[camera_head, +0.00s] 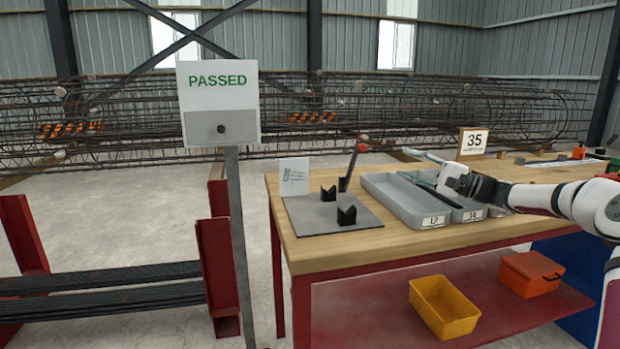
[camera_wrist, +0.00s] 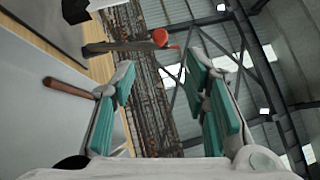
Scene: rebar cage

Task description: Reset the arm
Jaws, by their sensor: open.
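My gripper (camera_wrist: 165,100) shows in the wrist view with its two teal-padded fingers spread apart and nothing between them. In the head view my gripper (camera_head: 434,170) is above the grey trays, at the end of my white arm, which reaches in from the right. The wrist view is turned on its side and looks past the fingers toward the rebar cage (camera_wrist: 150,95) and the roof. In the head view the long rebar cage (camera_head: 300,105) lies behind the table.
The wooden table (camera_head: 330,250) carries a grey plate (camera_head: 310,215) with two black V-blocks, a red-tipped upright lever (camera_head: 354,160) and grey trays (camera_head: 400,200). A PASSED sign (camera_head: 218,90) stands at left. Yellow (camera_head: 444,305) and orange bins (camera_head: 530,273) sit on the lower shelf.

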